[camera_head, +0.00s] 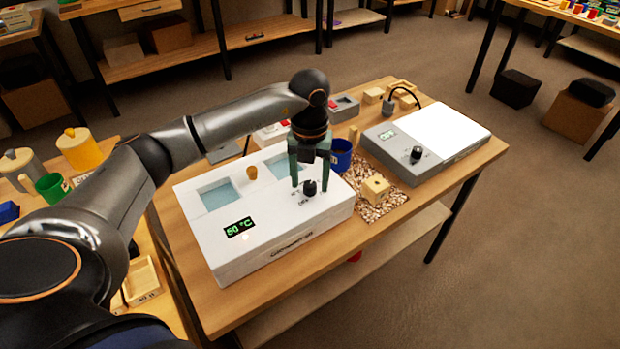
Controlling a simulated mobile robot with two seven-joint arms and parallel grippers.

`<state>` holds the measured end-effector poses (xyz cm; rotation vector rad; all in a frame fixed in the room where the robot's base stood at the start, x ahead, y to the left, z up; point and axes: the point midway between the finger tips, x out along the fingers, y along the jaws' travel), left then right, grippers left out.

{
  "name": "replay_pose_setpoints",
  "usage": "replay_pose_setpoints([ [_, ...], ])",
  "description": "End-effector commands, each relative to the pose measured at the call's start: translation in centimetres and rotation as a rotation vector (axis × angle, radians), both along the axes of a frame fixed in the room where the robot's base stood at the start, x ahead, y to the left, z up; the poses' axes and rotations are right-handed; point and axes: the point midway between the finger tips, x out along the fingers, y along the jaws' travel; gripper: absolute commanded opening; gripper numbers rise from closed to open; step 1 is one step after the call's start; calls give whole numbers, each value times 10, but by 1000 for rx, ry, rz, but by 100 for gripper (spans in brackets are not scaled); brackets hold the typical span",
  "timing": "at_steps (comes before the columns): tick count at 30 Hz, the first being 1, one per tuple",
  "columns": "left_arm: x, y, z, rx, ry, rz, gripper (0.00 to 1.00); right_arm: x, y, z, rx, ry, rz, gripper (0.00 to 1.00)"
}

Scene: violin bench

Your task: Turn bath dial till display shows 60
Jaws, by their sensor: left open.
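The white bath (285,237) stands on the wooden table, with two basins of pale blue liquid at its back. Its display (239,228) reads 50 °C in green. The black bath dial (310,188) is on the right part of the top panel. My left gripper (311,180) comes from above and is open, with its greenish fingers on either side of the dial. I cannot tell whether the fingers touch the dial. My right gripper is not in view.
A grey device (405,165) with its own black dial and green display stands to the right. Between them are a blue cup (341,156), a wooden block (375,187) and a bed of shavings (385,208). A small wooden peg (252,173) stands on the bath.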

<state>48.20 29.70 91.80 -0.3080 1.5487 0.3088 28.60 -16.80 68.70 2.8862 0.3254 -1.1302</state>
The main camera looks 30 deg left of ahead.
Motion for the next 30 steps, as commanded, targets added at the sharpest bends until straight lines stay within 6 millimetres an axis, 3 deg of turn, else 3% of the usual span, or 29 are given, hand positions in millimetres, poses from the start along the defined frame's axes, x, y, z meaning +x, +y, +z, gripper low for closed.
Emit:
replay_pose_setpoints([
  [10, 0, 0, -4, 0, 0, -1, 65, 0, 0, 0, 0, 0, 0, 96],
  [27, 0, 0, -4, -1, 0, 0, 1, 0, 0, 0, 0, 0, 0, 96],
  [30, 0, 0, -4, -1, 0, 0, 0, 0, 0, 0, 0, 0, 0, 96],
])
